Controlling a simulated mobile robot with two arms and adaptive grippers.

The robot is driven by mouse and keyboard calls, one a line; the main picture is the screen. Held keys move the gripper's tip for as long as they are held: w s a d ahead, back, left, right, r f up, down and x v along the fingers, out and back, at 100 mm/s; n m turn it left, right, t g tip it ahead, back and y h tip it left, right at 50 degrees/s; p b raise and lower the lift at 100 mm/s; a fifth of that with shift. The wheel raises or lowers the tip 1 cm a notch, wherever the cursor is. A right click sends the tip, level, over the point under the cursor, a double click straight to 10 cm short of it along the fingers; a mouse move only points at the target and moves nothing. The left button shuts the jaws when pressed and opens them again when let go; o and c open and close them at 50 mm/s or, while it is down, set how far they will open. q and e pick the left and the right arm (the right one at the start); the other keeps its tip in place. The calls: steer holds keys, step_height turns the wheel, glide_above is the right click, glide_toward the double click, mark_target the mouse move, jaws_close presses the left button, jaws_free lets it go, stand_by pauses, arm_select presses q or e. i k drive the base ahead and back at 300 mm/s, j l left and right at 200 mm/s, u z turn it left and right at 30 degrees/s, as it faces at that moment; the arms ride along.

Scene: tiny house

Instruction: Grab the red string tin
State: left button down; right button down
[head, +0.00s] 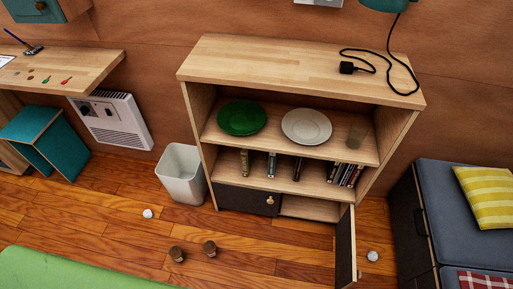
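I cannot make out a red string tin in the head view. Neither of my grippers is in view. A wooden shelf unit (300,65) stands against the wall. Its lower left door (240,199) is shut, and its lower right door (345,248) stands open. The visible part of the lower right compartment (308,208) looks empty; its back is hidden.
The upper shelf holds a green plate (242,118), a white plate (306,126) and a glass (356,136). Several book-like items (345,175) stand below. A bin (182,175), white balls (372,256), a green surface (70,270) and a grey sofa (440,210) surround the floor.

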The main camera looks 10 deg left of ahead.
mark_target(209, 247)
steer(key=k+j+u, duration=0.45)
steer(key=k+j, duration=0.4)
